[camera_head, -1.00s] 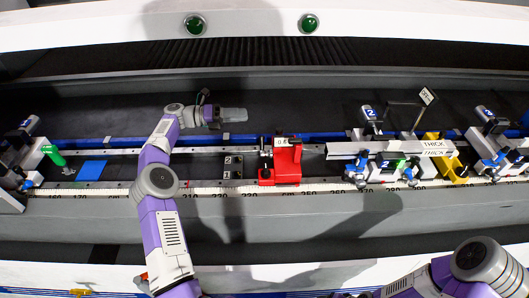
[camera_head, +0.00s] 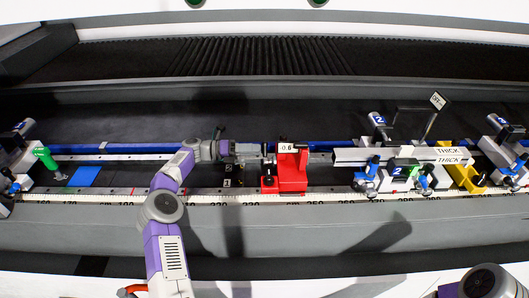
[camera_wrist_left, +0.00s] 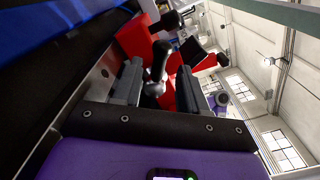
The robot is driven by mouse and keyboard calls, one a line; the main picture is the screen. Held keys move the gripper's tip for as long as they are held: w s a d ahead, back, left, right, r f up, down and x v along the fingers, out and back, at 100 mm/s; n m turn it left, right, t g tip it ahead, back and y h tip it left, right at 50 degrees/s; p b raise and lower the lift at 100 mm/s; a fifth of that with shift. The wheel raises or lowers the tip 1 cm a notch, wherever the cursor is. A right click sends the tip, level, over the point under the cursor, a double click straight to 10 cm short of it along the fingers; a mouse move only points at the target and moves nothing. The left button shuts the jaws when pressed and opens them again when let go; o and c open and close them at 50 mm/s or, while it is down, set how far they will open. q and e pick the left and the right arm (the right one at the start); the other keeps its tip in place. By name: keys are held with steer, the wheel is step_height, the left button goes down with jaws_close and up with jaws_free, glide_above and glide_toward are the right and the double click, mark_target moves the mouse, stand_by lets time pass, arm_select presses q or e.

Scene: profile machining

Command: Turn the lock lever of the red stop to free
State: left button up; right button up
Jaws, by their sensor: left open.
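The red stop (camera_head: 291,181) sits on the rail near the middle of the head view, with a small white label on top. My left gripper (camera_head: 262,152) is at its left side, pointing right. In the left wrist view, the red stop (camera_wrist_left: 134,36) is just ahead of the fingers. A dark lever with a rounded grey end (camera_wrist_left: 158,66) lies between the two open fingers of my left gripper (camera_wrist_left: 158,88). I cannot tell whether either finger touches it. My right gripper is out of view.
A long white bar marked THICK (camera_head: 400,157), blue-handled clamps and a yellow block (camera_head: 467,178) stand to the right. A green-handled part (camera_head: 45,157) and blue plate (camera_head: 84,176) are at left. A scale strip (camera_head: 130,199) runs along the front.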

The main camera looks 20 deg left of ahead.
mark_target(265, 147)
arm_select(q)
steer(key=shift+b+x, duration=0.3)
steer(key=shift+x, duration=1.9)
steer(key=shift+c, duration=0.3)
jaws_close()
